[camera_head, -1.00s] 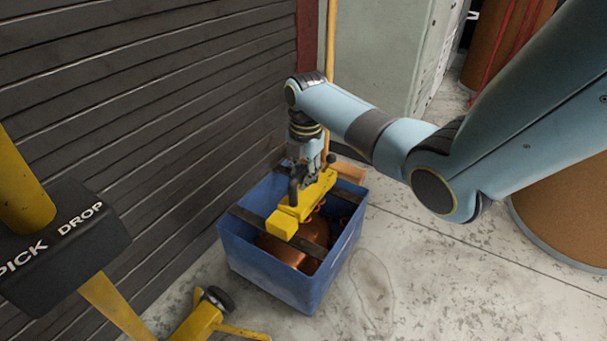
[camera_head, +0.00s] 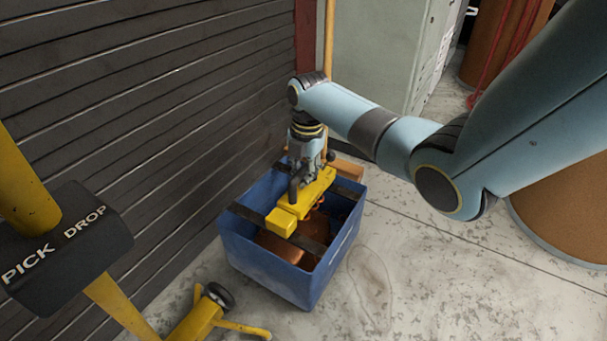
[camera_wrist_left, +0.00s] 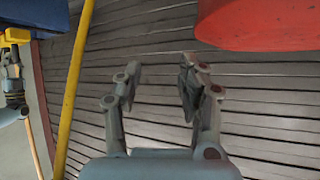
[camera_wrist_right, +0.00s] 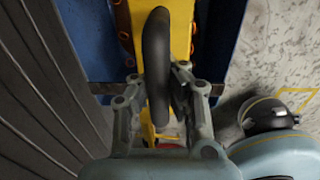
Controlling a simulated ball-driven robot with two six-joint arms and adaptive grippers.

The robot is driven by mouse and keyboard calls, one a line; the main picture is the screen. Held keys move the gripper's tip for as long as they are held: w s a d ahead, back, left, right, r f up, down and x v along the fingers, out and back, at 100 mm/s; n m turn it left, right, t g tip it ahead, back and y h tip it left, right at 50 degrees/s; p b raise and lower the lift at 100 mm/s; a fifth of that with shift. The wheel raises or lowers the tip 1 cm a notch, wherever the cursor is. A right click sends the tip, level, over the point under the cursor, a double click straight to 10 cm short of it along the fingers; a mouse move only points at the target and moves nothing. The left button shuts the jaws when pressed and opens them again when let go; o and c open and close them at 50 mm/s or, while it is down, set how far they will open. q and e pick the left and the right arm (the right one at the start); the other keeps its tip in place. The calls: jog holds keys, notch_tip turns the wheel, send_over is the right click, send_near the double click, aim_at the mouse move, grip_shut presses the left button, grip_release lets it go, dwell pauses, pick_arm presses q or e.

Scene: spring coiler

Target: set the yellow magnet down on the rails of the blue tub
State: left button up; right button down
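The yellow magnet (camera_head: 303,206) is a long yellow bar with a dark handle (camera_wrist_right: 156,60). In the head view it lies across the opening of the blue tub (camera_head: 268,266), over the dark rails (camera_head: 262,217). Whether it touches the rails is hard to tell. My right gripper (camera_head: 301,178) is above the magnet; in the right wrist view its fingers (camera_wrist_right: 160,85) are on both sides of the handle and appear closed on it. My left gripper (camera_wrist_left: 158,75) is open and empty in the left wrist view, away from the tub.
Copper-coloured pieces (camera_head: 285,246) lie inside the tub. A slatted dark wall (camera_head: 150,110) stands close on its left. A yellow frame with a black PICK DROP box (camera_head: 65,250) is at lower left. A red rounded object (camera_wrist_left: 260,25) shows near my left gripper. Floor right of the tub is clear.

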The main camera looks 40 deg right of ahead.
jog(key=shift+w+f+b, duration=0.1)
jog(key=shift+f+b, duration=0.2)
jog(key=shift+f, duration=0.2)
dwell(0.7)
jog(key=c, duration=2)
grip_release()
jog(key=o, duration=0.6)
jog(key=shift+f, duration=0.1)
jog(key=r, duration=0.8)
jog(key=s+r, duration=0.1)
jog(key=r, duration=0.3)
jog(key=shift+d, duration=0.15)
